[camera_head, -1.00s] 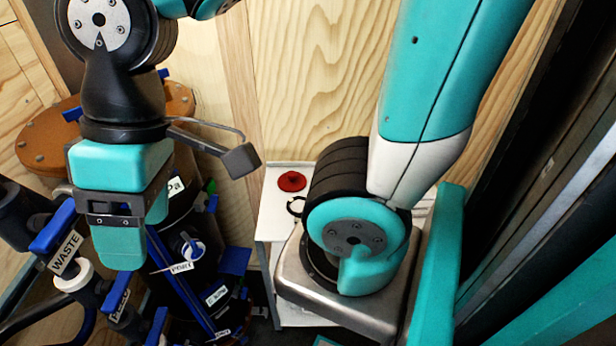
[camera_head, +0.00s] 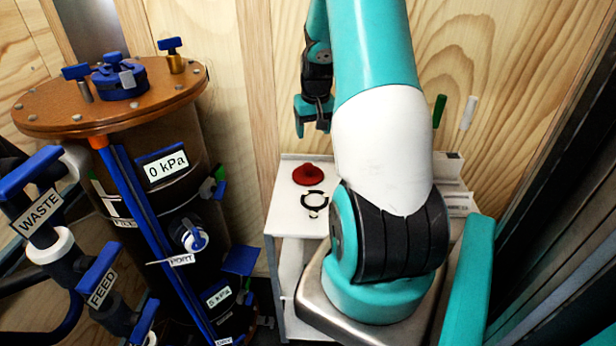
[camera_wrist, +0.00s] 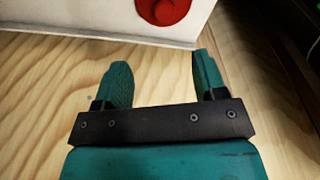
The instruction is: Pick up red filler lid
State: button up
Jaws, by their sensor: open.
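The red filler lid (camera_head: 308,174) lies on the top of a white shelf unit (camera_head: 283,214), near its back left corner. In the wrist view the red lid (camera_wrist: 163,10) shows at the top edge, partly cut off, on the white surface. My gripper (camera_wrist: 158,75) is open and empty, its two teal fingers apart, with the lid beyond the fingertips. In the head view my gripper (camera_head: 312,125) hangs small above and behind the lid, near the wooden wall, and its fingers are hard to make out.
A black ring-shaped tool (camera_head: 314,201) lies just in front of the lid. A filter tank (camera_head: 182,120) with an orange-brown top, blue valves and WASTE and FEED pipes stands at the left. Green and white markers (camera_head: 438,110) are at the wall on the right.

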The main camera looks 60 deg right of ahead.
send_near(308, 165)
jog(key=f, duration=0.3)
jog(key=f+p, duration=0.1)
jog(key=f, duration=0.1)
jog(key=shift+d+f, duration=0.1)
jog(key=shift+d, duration=0.2)
jog(key=shift+w+d+f+p, duration=0.1)
jog(key=shift+w+f+p, duration=0.1)
jog(key=shift+f, duration=0.7)
jog(key=shift+w+f+p, duration=0.15)
jog(key=shift+f, duration=0.7)
jog(key=shift+w+d+f+p, duration=0.1)
jog(key=shift+w+f+p, duration=0.1)
jog(key=shift+f, duration=0.7)
jog(key=c, duration=1)
jog(key=shift+r, duration=0.1)
